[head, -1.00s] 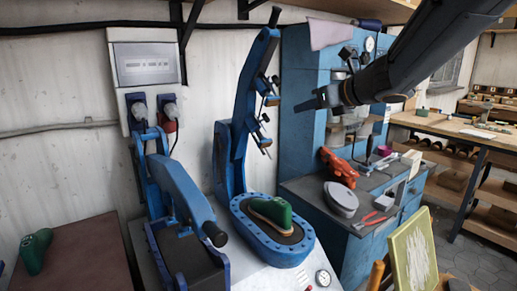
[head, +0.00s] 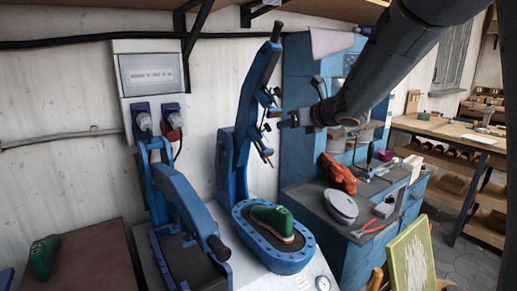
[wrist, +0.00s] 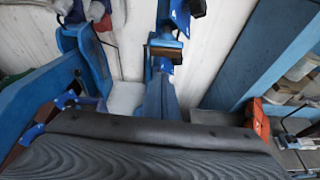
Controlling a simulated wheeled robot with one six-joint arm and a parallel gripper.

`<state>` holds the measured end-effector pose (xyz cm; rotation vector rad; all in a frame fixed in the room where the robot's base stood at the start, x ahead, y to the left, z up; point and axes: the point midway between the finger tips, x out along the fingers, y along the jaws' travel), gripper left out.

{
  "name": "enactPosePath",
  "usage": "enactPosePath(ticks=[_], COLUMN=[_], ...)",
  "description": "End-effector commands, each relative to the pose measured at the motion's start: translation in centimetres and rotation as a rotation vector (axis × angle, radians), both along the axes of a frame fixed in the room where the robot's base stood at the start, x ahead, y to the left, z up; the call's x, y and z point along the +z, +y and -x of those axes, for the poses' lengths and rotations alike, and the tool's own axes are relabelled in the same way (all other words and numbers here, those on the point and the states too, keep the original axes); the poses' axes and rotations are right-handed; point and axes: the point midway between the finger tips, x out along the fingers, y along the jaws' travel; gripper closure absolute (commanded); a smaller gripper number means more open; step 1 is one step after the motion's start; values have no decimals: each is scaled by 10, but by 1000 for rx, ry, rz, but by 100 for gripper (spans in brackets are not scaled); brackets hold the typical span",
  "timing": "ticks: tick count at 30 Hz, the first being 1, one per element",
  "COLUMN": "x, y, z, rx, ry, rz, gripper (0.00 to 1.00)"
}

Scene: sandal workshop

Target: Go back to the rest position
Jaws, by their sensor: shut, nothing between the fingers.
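My gripper (head: 291,120) is at the end of my dark arm, which reaches in from the upper right in the head view. It is raised in the air in front of the blue cabinet, beside the upright blue press arm (head: 252,110). The fingers look shut with nothing held. Below it, a green shoe form (head: 272,220) sits on the oval blue press base (head: 275,258), well apart from the gripper. In the wrist view a dark ridged part fills the lower half, and the fingertips cannot be made out.
A second blue lever press (head: 185,200) stands at left, by a brown table with a green form (head: 44,257). The blue cabinet's bench (head: 320,205) holds an orange tool (head: 338,173) and red-handled pliers (head: 368,229). A wooden workbench (head: 450,130) stands at the right.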

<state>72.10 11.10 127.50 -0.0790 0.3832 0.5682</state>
Motion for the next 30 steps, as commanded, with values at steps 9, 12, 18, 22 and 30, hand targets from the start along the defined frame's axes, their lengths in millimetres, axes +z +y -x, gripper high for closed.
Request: enactPosePath(ticks=[9,12,18,22,30], x=[-59,-88,-150,-190,-257], y=[-54,-75,-109,-123,-124], z=[25,46,107,159,281], rx=[-540,-775,-1267,-1608,-2349], ry=[367,500,718,811,823], rz=[-491,-702,-1125,-1395,-1894], gripper=[100,100,100,100,100])
